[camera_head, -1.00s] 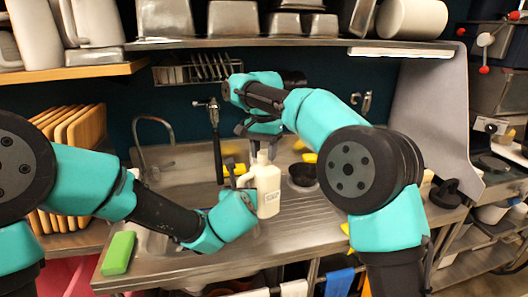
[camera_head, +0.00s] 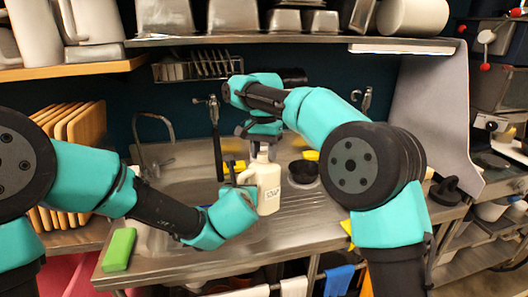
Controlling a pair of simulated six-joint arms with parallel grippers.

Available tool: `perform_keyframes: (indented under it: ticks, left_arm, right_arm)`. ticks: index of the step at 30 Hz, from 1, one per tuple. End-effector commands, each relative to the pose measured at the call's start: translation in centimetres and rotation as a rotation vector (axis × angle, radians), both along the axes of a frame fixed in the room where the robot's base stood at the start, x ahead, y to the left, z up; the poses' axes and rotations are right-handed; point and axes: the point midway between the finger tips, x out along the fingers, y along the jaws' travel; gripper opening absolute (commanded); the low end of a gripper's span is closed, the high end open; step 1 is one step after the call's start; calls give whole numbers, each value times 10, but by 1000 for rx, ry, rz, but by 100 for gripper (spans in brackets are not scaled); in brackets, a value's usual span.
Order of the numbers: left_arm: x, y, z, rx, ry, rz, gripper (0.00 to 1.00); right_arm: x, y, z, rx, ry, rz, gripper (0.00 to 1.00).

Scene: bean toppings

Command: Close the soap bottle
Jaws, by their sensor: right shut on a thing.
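The cream soap bottle (camera_head: 268,185), with a dark printed label, stands upright on the metal sink counter. My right gripper (camera_head: 262,148) points down from above and is shut on the cap (camera_head: 263,157) at the bottle's top. The cap is small and partly covered by the fingers, so its exact fit on the neck is unclear. My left gripper (camera_head: 247,190) reaches in from the left, low beside the bottle's handle side. Its fingertips are mostly hidden, so I cannot tell whether they grip the bottle.
A green sponge (camera_head: 118,250) lies at the counter's front left. A dark bowl (camera_head: 303,172) sits just right of the bottle. Wooden boards (camera_head: 75,130) stand at the left and a curved faucet (camera_head: 150,125) behind. The ribbed drainboard (camera_head: 310,215) right of the bottle is clear.

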Motion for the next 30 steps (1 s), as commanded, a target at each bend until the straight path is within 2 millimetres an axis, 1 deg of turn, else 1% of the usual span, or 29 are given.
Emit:
perform_keyframes:
  ticks: [5, 8, 30]
  left_arm:
    - [0, 0, 1, -1, -2, 1, 0]
    - [0, 0, 1, -1, -2, 1, 0]
    - [0, 0, 1, -1, -2, 0, 0]
  right_arm:
    - [0, 0, 0, -14, 0, -107, 19]
    - [0, 0, 0, -29, -1, -224, 19]
    - [3, 1, -1, -152, 1, -1201, 19]
